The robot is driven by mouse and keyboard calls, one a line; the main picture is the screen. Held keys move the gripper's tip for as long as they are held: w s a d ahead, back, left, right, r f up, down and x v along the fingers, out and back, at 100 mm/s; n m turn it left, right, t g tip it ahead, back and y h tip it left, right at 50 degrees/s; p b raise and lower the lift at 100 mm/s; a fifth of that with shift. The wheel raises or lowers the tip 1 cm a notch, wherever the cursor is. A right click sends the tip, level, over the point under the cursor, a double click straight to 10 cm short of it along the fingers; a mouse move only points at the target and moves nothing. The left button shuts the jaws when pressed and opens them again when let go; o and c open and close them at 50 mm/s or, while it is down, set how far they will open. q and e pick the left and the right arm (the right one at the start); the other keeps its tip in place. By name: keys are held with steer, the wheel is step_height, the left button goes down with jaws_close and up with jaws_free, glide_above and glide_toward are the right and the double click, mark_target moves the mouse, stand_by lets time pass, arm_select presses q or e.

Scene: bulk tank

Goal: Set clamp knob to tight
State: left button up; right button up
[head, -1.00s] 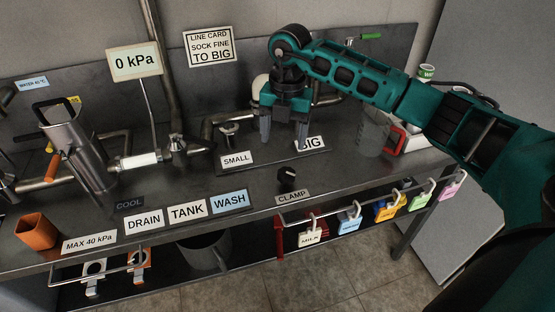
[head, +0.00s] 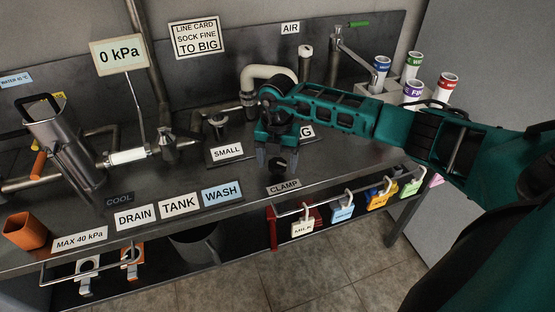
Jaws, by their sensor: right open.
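The black clamp knob (head: 280,166) sits on the steel bench top just behind the CLAMP label (head: 284,187). My right gripper (head: 277,162) points down over the knob, its jaws apart. One finger is left of the knob and the other is to its right. I cannot tell whether the fingers touch the knob, and the arm partly hides it. The knob's setting cannot be read. My left gripper is not in view.
The SMALL label (head: 227,151) lies left of the gripper, with a pipe fitting (head: 218,125) behind it. A cream elbow pipe (head: 262,74) rises behind my arm. Colored padlocks (head: 342,209) hang along the front rail. DRAIN, TANK and WASH labels (head: 179,205) line the front edge.

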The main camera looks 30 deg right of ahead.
steer(key=c, duration=1.1)
steer(key=shift+o, duration=0.2)
